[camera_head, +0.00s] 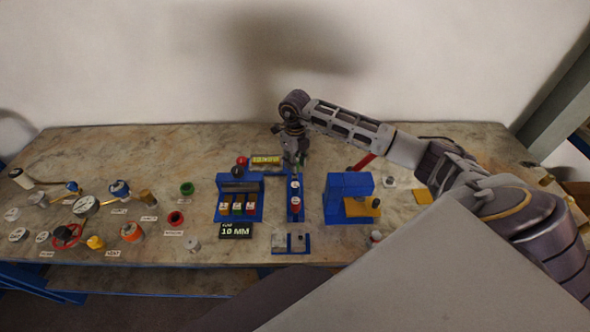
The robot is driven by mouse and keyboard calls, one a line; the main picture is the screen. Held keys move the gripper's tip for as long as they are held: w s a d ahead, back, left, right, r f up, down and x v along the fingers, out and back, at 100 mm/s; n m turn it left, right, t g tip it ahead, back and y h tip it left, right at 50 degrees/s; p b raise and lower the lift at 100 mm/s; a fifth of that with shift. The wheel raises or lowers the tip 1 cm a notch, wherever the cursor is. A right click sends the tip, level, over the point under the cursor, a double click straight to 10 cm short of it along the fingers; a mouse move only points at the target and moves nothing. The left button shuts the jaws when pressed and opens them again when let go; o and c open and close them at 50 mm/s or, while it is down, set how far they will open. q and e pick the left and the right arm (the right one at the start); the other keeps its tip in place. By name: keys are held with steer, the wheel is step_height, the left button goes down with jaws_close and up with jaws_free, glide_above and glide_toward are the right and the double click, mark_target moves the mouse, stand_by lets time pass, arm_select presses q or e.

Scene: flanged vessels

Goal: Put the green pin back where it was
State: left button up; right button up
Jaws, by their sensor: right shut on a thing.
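My right gripper (293,160) points down above the narrow blue stand (301,212) at the middle of the bench. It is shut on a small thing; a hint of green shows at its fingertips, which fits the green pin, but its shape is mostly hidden. Below the fingertips, the stand carries a small red and white piece (295,199). My left gripper is not in view.
A blue block fixture (347,190) with a yellow part stands right of the stand. A black "10 MM" sign (236,230) and a grey plate (290,242) lie in front. Gauges, valves and labelled fittings (131,231) crowd the left side of the bench.

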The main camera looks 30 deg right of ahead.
steer(key=shift+f, duration=0.35)
steer(key=shift+f+p, duration=0.35)
steer(key=shift+f, duration=1.5)
steer(key=shift+f+b, duration=0.4)
steer(key=shift+f, duration=0.05)
steer(key=o, duration=1.1)
steer(key=shift+c, duration=0.2)
steer(key=shift+r, duration=0.2)
